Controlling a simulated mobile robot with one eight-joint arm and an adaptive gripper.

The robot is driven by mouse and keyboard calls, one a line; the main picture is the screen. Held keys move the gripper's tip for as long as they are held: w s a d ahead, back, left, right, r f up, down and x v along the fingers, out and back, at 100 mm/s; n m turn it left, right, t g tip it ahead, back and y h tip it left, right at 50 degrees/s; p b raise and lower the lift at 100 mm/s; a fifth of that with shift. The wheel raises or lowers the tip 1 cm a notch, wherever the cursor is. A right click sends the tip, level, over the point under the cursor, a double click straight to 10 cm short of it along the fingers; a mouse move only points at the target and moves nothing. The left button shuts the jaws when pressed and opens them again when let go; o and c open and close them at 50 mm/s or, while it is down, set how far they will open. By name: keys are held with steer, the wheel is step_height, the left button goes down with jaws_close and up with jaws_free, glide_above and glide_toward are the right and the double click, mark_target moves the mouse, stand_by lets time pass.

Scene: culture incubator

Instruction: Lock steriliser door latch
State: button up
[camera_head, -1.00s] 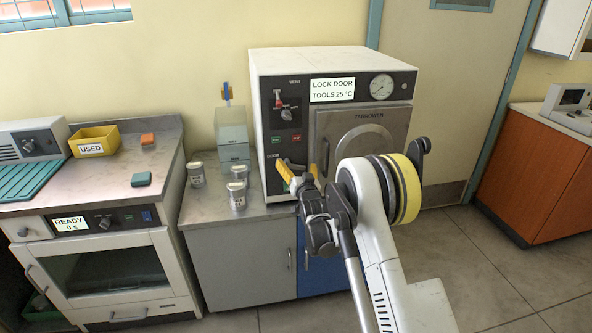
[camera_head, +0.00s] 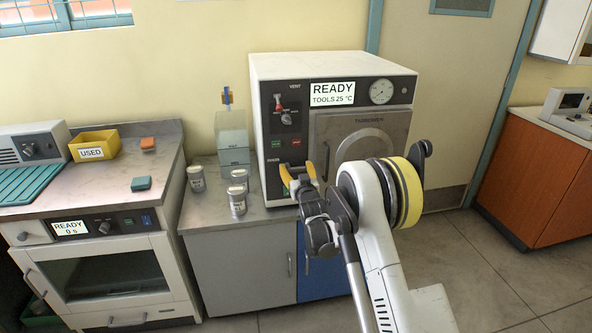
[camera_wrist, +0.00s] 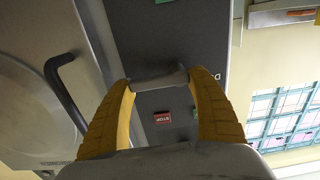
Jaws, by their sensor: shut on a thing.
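The steriliser (camera_head: 330,64) is a white box with a dark front panel on the bench. Its door (camera_head: 333,124) looks closed, and its screen (camera_head: 332,93) reads "READY, TOOLS 25 °C". The door latch, a short grey bar (camera_wrist: 158,80), shows in the wrist view in front of the dark panel. My gripper (camera_head: 299,174) is at the lower front of the steriliser, left of the door. Its yellow fingers are shut on the latch bar, with one finger at each end in the wrist view. In the head view the latch is mostly hidden by my gripper.
Several lidded jars (camera_head: 237,200) stand on the bench left of the steriliser. A red STOP button (camera_wrist: 162,117) and the curved black door handle (camera_wrist: 62,88) are close to my fingers. A yellow "USED" bin (camera_head: 94,144) is on the left counter.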

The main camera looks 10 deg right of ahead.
steer(key=o, duration=1.2)
steer(key=s, duration=1.2)
